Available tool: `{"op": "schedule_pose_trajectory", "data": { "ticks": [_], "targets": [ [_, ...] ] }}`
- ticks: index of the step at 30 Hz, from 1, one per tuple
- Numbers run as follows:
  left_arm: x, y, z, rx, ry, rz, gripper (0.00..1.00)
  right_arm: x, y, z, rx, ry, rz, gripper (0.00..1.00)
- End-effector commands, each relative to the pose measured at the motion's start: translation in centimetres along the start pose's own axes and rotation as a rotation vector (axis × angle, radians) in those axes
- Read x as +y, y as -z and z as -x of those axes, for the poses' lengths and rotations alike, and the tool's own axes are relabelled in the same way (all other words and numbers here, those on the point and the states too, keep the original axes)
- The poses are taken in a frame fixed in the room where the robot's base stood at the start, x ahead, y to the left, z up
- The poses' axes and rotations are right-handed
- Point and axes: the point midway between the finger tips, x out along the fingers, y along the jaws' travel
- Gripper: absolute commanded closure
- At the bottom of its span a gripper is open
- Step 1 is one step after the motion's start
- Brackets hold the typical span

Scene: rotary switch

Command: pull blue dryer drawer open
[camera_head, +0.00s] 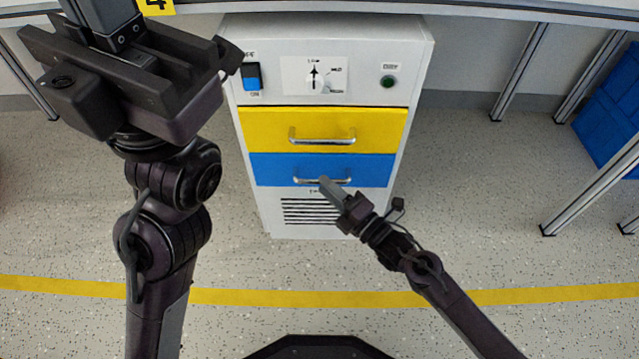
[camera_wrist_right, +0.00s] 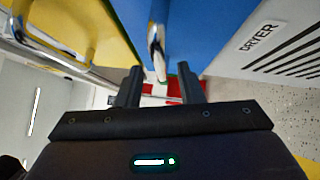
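The blue drawer (camera_head: 275,170) is the lower drawer of a white cabinet, below a yellow drawer. It looks shut, about level with the yellow front. Its silver bar handle (camera_head: 308,180) is partly covered by my right gripper (camera_head: 328,184). In the right wrist view, my right gripper (camera_wrist_right: 160,86) has its two fingers apart. The end of the handle (camera_wrist_right: 157,50) shows in line with the gap between them; contact cannot be told. The blue front (camera_wrist_right: 195,35) fills the upper middle. My left gripper (camera_head: 135,60) is raised close to the camera at upper left, away from the drawer.
The yellow drawer (camera_head: 370,120) has its own handle (camera_head: 322,136) just above. The cabinet top holds a blue switch (camera_head: 251,77), a rotary dial (camera_head: 314,76) and a green button (camera_head: 388,82). Speckled floor in front is clear. A table edge (camera_head: 480,10) runs above.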

Motion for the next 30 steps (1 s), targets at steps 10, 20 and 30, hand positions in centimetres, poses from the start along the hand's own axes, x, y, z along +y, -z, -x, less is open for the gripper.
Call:
{"op": "schedule_pose_trajectory", "data": {
  "ticks": [10,20,30],
  "targets": [
    [0.5,0.6,-0.6,0.032,-0.02,-0.003,1.0,-0.1,0.0,-3.3,0.0,0.001,0.0,0.66],
    [0.5,0.5,-0.7,0.032,-0.02,-0.003,1.0,-0.1,0.0,-3.3,0.0,0.002,-0.001,0.79],
    [0.5,0.6,-0.7,0.033,-0.02,-0.004,1.0,-0.1,0.0,-3.3,-0.001,0.003,-0.001,1.0]
  ]
}}
